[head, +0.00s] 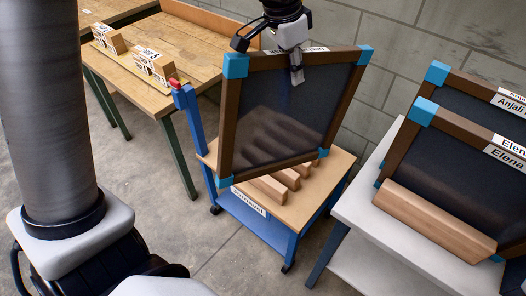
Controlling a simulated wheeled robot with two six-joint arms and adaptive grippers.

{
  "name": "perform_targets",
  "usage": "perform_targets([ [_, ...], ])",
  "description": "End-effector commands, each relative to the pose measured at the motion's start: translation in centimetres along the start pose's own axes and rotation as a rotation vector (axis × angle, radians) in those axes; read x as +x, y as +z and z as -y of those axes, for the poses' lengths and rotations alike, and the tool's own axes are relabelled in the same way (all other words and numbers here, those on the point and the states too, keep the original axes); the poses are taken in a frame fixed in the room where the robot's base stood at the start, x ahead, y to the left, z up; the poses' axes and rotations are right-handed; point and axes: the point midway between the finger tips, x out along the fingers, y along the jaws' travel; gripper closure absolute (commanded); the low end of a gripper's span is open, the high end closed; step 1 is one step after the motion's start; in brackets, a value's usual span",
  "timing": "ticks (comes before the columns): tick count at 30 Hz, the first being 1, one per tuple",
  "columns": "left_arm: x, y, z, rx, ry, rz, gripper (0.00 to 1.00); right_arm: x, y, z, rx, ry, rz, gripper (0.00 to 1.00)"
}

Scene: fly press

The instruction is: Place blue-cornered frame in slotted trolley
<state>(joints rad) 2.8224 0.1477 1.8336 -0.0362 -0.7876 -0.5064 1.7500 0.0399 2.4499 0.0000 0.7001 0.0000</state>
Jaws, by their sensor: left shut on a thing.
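The blue-cornered frame (286,115) has a brown wooden border, a dark see-through mesh and light blue corners. My left gripper (296,72) is shut on its top bar, right of the middle, and the frame hangs tilted in the picture. The slotted trolley (316,189) is below it, with a wooden top, blue legs and castors. Several wooden slot blocks (268,189) show on its top, partly hidden by the frame. The frame's lower edge overlaps the trolley in view; I cannot tell whether it touches the blocks. My right gripper is not in view.
A white table (375,232) at the right holds two more blue-cornered frames with name labels, behind a wooden block (436,217). A wooden workbench (185,50) with small labelled blocks stands at the back left. A block wall (400,40) is behind the trolley.

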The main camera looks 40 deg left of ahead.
Motion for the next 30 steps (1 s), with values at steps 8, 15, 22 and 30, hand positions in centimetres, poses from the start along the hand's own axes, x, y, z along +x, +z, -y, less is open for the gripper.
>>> perform_targets([
  [8, 3.8, -0.8, 4.5, -0.542, -0.142, -0.049, 1.0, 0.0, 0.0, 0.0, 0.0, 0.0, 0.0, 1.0],
  [15, 7.3, -1.2, 8.4, -1.011, -0.289, -0.086, 1.0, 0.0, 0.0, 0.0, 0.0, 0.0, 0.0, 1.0],
  [22, 10.7, -1.3, 12.0, -1.44, -0.443, -0.111, 1.0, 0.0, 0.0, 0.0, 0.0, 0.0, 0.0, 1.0],
  [30, 13.5, -1.2, 15.0, -1.791, -0.583, -0.122, 1.0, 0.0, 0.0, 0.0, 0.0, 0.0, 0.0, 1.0],
])
